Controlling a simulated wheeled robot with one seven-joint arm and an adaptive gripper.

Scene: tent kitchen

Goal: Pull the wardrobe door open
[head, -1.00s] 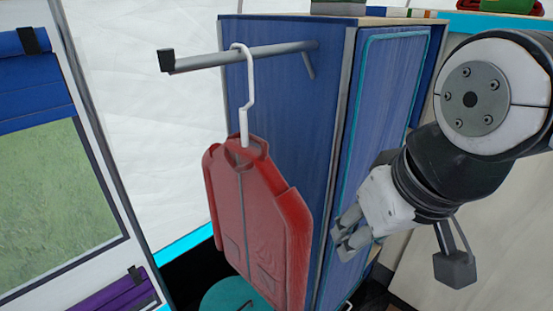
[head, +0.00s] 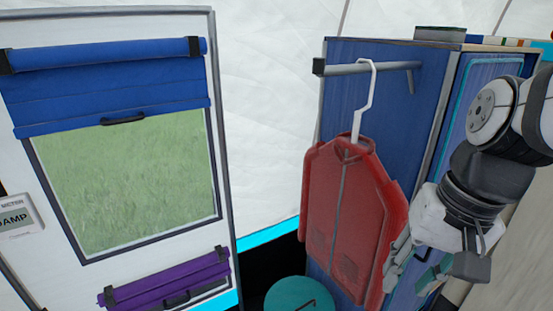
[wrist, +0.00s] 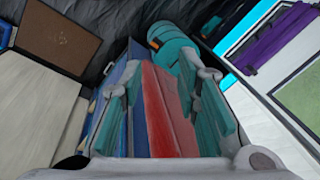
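The blue wardrobe (head: 385,100) stands at the right in the head view. Its door (head: 490,72), with a teal outline, is on the face turned to the right and looks closed. My arm and gripper cover much of the door, and I see no handle. My gripper (head: 412,268) is low beside the front edge of the wardrobe, close to the hanging red jacket (head: 350,215). In the wrist view, the teal-padded fingers of my gripper (wrist: 163,115) are spread apart. The jacket (wrist: 167,100) and blue wardrobe (wrist: 128,70) show between and beyond them; contact cannot be told.
The jacket hangs on a white hanger (head: 364,95) from a grey rail (head: 370,68) on the wardrobe's side. A teal round stool (head: 300,295) stands below. A white panel with a window (head: 125,185) and blue blind (head: 110,85) is at the left.

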